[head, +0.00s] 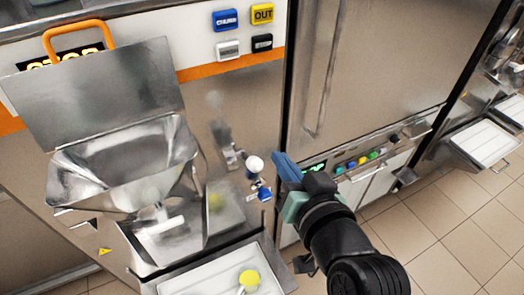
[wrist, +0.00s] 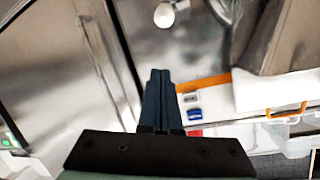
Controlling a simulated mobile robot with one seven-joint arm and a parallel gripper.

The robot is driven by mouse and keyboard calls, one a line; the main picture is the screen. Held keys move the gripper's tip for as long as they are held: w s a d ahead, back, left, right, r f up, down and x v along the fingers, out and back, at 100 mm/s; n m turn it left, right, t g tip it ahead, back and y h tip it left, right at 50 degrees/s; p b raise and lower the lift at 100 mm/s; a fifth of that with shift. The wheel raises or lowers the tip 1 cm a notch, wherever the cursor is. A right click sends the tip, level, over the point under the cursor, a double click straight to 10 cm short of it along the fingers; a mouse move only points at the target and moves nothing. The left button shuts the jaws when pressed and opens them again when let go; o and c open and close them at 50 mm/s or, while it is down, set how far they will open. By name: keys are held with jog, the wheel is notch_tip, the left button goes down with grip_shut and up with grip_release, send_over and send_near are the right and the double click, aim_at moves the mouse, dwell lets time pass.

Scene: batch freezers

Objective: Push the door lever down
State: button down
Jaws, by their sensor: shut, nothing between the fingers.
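The lever (head: 231,156) is a metal handle on the front of the left freezer, with a white ball knob (head: 254,163) at its right end. The white ball also shows at the top of the wrist view (wrist: 165,15). A small blue part (head: 264,193) sits just below the knob. My gripper (head: 279,158) is to the right of the knob in the head view, with a small gap in the picture. Its dark blue fingers (wrist: 160,74) are shut together and empty. I see no contact with the lever.
A steel hopper (head: 120,165) with a raised lid stands left of the lever. Below it is a tray (head: 200,282) near a yellow ball (head: 249,279). A second steel cabinet (head: 385,60) with a control strip stands behind my arm. Tiled floor (head: 440,225) is clear at right.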

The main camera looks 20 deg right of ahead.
jog(key=p, duration=0.3)
send_over(262, 164)
jog(key=w+d, duration=0.2)
notch_tip(262, 164, down, 2)
jog(key=f, duration=0.1)
jog(key=s+a+f, duration=0.1)
jog(key=a+f+p, duration=0.1)
jog(key=shift+s+f, duration=0.3)
jog(key=shift+s, duration=0.1)
jog(key=shift+f, duration=0.1)
jog(key=shift+s+f+b, duration=0.1)
jog(key=shift+f+b, duration=0.25)
jog(key=shift+b, duration=0.65)
jog(key=shift+r+t, duration=0.1)
jog(key=shift+t, duration=0.2)
jog(key=shift+s+b, duration=0.1)
jog(key=shift+b, duration=0.35)
